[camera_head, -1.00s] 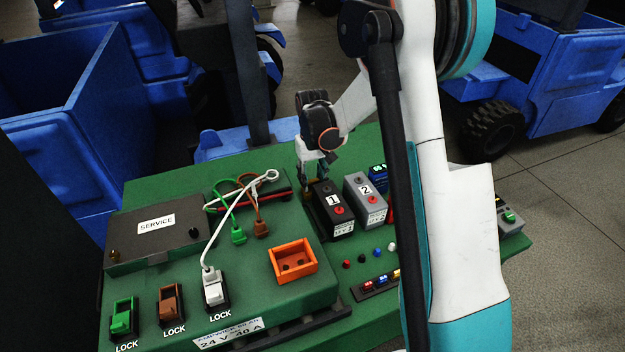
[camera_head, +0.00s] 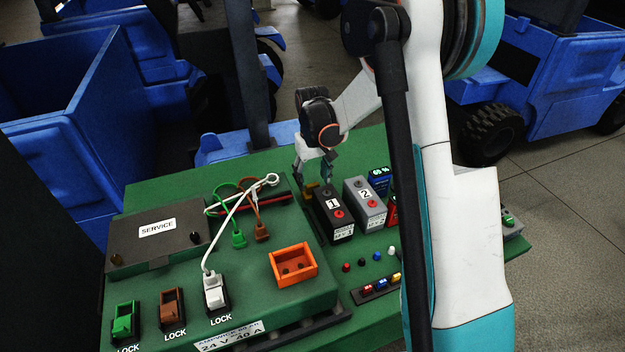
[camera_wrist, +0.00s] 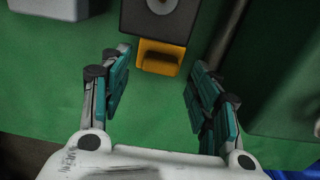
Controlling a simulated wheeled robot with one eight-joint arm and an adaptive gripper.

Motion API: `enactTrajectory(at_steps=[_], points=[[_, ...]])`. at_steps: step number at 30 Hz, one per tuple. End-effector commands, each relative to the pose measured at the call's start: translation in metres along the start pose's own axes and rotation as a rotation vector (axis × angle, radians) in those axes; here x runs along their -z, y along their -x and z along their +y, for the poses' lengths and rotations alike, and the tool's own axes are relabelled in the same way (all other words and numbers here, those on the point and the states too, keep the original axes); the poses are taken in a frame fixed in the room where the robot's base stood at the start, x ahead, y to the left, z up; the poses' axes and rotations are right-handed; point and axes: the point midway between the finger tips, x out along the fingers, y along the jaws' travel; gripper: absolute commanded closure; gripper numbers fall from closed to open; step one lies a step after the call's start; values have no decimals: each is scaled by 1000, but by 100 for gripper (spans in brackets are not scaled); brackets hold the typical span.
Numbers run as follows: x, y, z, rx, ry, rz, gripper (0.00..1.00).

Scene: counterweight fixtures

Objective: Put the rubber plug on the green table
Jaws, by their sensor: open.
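My gripper (camera_head: 314,176) is open and points down behind the black box marked 1 (camera_head: 332,212). In the wrist view its teal fingers (camera_wrist: 161,62) stand apart on either side of a yellow block (camera_wrist: 160,60), with nothing clamped between them. The yellow block sits against the end of the dark box (camera_wrist: 158,18) and has a darker ledge in its middle. It also shows beside the box in the head view (camera_head: 310,188). I cannot tell for sure which thing is the rubber plug. The green table (camera_head: 440,270) lies under everything.
A grey box marked 2 (camera_head: 364,203) stands right of box 1. A raised green panel with an orange tray (camera_head: 293,264), cables and lock sockets is at left. Small coloured knobs (camera_head: 377,253) sit in front of the boxes. Bare green surface lies around the fingers.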

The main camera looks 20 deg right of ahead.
Motion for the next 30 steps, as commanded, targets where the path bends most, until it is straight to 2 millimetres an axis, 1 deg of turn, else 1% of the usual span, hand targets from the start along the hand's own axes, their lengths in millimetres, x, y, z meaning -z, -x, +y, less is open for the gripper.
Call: enactTrajectory(at_steps=[1, 9, 12, 15, 20, 23, 25, 30], points=[[-1, 14, 0, 0, 0, 0, 44], [-1, 69, 0, 0, 0, 0, 44], [0, 84, 0, 0, 0, 0, 44], [-1, 94, 0, 0, 0, 0, 44], [-2, 105, -1, -1, 0, 5, 44], [-11, 118, -4, -2, 0, 24, 44], [-20, 132, -7, -4, 1, 47, 44], [-50, 169, -18, -10, 2, 120, 44]])
